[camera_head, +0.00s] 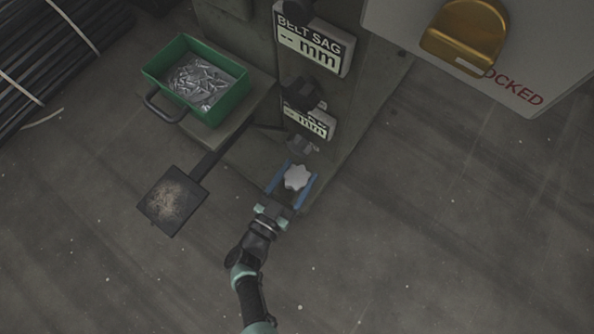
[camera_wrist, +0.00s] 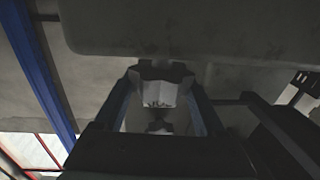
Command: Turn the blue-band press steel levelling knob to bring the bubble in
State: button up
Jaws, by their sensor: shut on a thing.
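The steel levelling knob (camera_head: 297,177) is a pale, star-shaped knob low at the front foot of the press. My gripper (camera_head: 292,180) has its two blue fingers on either side of it, shut on the knob. In the wrist view the knob (camera_wrist: 158,88) shows its lobed side between the fingers (camera_wrist: 160,105), under the grey machine body. No blue band on the press and no bubble level can be made out in either view.
A green bin (camera_head: 196,80) of small metal parts stands left of the press. A pedal plate (camera_head: 172,201) juts out over the floor. A "BELT SAG" display (camera_head: 313,42) is above, and a white box with a gold padlock (camera_head: 466,37) is upper right. Lower right floor is clear.

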jog(key=shift+n+t+y+p, duration=0.85)
jog(key=shift+n+y, duration=0.45)
jog(key=shift+y, duration=0.5)
jog(key=shift+d+r+n+t+y+p, duration=0.1)
jog(key=shift+n+t+y+p, duration=0.35)
jog(key=shift+n+y+p, duration=1.3)
jog(key=n+y, duration=0.1)
jog(key=y, duration=0.3)
jog(key=shift+n+y+b, duration=0.35)
jog(key=shift+n+g+y, duration=0.3)
jog(key=shift+n+y, duration=0.5)
jog(key=shift+y, duration=0.4)
jog(key=shift+n+y, duration=0.3)
jog(key=shift+y, duration=0.1)
jog(key=o, duration=1.3)
